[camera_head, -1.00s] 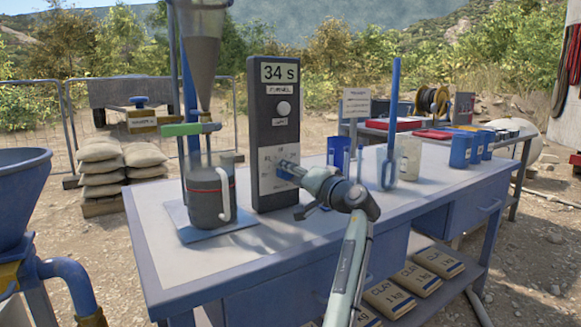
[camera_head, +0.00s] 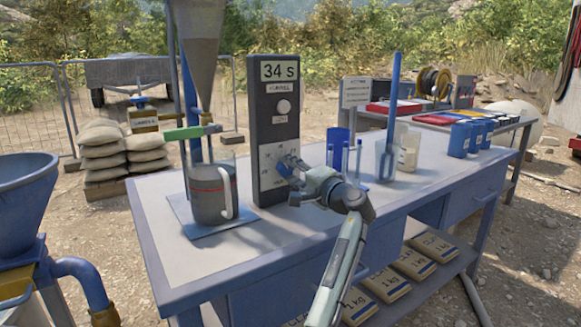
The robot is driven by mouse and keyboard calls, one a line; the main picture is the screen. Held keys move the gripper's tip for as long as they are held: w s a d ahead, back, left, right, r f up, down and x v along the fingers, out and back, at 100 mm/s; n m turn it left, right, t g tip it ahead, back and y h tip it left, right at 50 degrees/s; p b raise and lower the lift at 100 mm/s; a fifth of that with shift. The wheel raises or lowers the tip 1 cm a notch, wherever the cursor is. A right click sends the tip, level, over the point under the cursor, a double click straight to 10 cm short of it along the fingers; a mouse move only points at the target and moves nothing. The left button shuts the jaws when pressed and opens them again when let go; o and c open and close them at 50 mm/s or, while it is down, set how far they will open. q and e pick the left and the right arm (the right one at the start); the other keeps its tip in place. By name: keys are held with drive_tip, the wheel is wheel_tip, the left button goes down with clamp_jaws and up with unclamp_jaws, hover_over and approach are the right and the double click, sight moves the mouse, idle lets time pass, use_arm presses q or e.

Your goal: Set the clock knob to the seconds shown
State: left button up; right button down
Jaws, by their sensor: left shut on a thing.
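The dark upright clock box (camera_head: 266,138) stands on the table. Its display (camera_head: 279,71) reads 34 S. A round pale button (camera_head: 284,107) is below the display. Lower down is a light dial plate (camera_head: 268,182) with small marks around it, too small to read. The blue clock knob (camera_head: 289,163) on this plate is partly hidden by my left gripper (camera_head: 292,169). The gripper is at the plate and shut on the knob. Where the knob points cannot be told. My right gripper is not in view.
A jug (camera_head: 211,190) with dark contents stands left of the clock, under a funnel with a green lever (camera_head: 191,131). Blue and clear cups (camera_head: 338,149) and a blue paddle (camera_head: 388,140) stand to the right. The table front (camera_head: 270,249) is clear.

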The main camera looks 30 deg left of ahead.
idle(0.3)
use_arm(q)
drive_tip(key=o, duration=1.2)
drive_tip(key=shift+c, duration=0.2)
drive_tip(key=v, duration=1.2)
drive_tip(key=shift+f, duration=0.1)
